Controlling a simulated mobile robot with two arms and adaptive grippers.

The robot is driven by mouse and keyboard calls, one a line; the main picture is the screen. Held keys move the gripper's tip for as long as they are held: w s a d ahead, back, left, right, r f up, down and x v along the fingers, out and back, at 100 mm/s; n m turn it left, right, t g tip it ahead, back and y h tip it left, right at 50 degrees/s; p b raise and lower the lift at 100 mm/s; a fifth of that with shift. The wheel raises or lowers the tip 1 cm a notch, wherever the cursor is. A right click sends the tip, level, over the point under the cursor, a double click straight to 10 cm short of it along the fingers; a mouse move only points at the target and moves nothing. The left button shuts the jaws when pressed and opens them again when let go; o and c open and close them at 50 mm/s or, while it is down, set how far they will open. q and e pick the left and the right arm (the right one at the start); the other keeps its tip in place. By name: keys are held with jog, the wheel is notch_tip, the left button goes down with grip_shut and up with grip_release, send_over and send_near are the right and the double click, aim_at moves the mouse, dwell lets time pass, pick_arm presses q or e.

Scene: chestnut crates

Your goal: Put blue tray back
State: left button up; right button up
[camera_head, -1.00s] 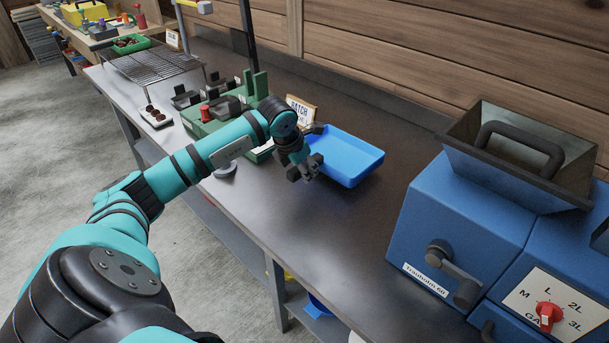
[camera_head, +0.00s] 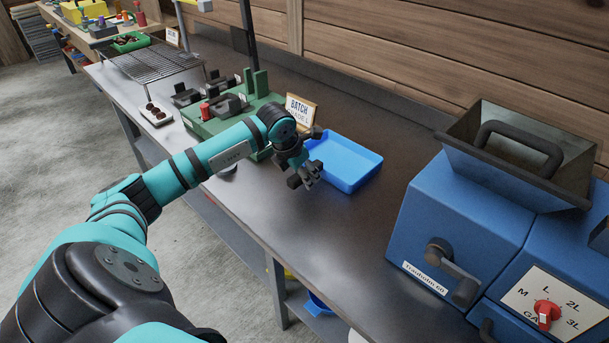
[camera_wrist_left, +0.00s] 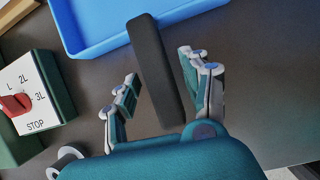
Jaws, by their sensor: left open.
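The blue tray (camera_head: 345,165) is on the steel bench beside the BATCH sign (camera_head: 300,111) and looks empty. My left gripper (camera_head: 306,180) is just left of the tray's near-left side, above the bench. In the left wrist view, the tray (camera_wrist_left: 97,43) lies across the top. The left gripper (camera_wrist_left: 163,92) is open, its fingertips apart from the tray's rim. A dark bar (camera_wrist_left: 155,70) lies between the fingers and overlaps the tray's edge; I cannot tell what it belongs to. My right gripper is out of view.
A blue machine (camera_head: 460,215) with a hopper and crank stands on the right. A green machine (camera_head: 228,110) is left of the tray, with its dial panel (camera_wrist_left: 30,92) in the wrist view. A wire rack (camera_head: 150,63) is farther back. Bare bench (camera_head: 340,235) lies in front of the tray.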

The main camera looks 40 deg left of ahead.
pick_arm(q)
jog(key=v, duration=1)
jog(key=shift+s+r+b, duration=0.15)
jog(key=shift+r+b, duration=0.2)
